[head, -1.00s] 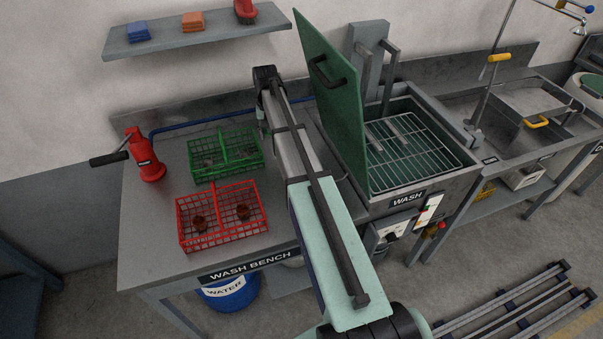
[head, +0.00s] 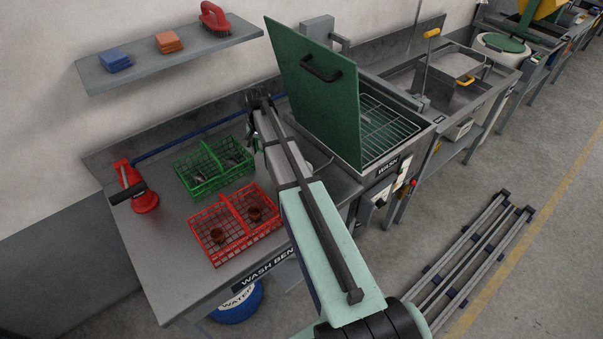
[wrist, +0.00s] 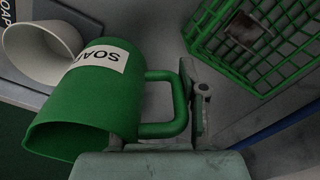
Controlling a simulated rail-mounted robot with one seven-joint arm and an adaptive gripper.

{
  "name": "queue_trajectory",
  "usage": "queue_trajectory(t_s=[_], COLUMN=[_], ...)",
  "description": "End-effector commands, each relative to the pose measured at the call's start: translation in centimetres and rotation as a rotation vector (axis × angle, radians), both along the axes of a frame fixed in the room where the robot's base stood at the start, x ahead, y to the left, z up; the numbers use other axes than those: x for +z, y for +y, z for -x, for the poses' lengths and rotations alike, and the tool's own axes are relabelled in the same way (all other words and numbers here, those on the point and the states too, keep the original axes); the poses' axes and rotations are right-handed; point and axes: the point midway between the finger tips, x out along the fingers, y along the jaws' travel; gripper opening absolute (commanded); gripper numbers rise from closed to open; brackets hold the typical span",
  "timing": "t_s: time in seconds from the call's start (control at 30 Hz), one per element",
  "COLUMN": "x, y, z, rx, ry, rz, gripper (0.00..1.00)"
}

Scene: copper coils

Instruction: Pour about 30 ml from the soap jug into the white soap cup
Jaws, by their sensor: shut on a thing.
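The green soap jug (wrist: 95,105) with a white SOAP label fills the left of the wrist view. My gripper (wrist: 195,100) is shut on its looped handle. The jug's wide end points to the lower left of that view; no liquid shows. The white soap cup (wrist: 40,52) is at the upper left, close to the jug and partly overlapped by it. I cannot tell whether they touch. In the head view my arm reaches over the wash bench (head: 165,285); its end hides the cup and most or all of the jug.
A green basket (head: 212,168) and a red basket (head: 235,225) with copper coils stand on the bench left of my arm. A red hand-pump-like tool (head: 140,190) is at the far left. The wash tank's raised green lid (head: 318,90) stands right of my arm.

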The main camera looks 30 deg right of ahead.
Motion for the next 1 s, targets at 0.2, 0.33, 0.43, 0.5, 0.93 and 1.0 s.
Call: queue_trajectory(t_s=[0.2,0.33,0.43,0.5,0.93,1.0], x=[0.0,0.0,0.1,0.0,-1.4,-1.3], y=[-0.1,-0.1,-0.1,-0.1,-0.6,-0.7], z=[-0.4,-0.4,-0.4,-0.3,0.6,0.8], rx=[-0.068,-0.072,-0.071,-0.070,-0.070,-0.071], ry=[-0.003,-0.004,-0.004,-0.006,-0.124,-0.160], rz=[-0.002,-0.003,-0.003,-0.005,-0.105,-0.134], gripper=[0.00,0.00,0.00,0.00,0.00,0.00])
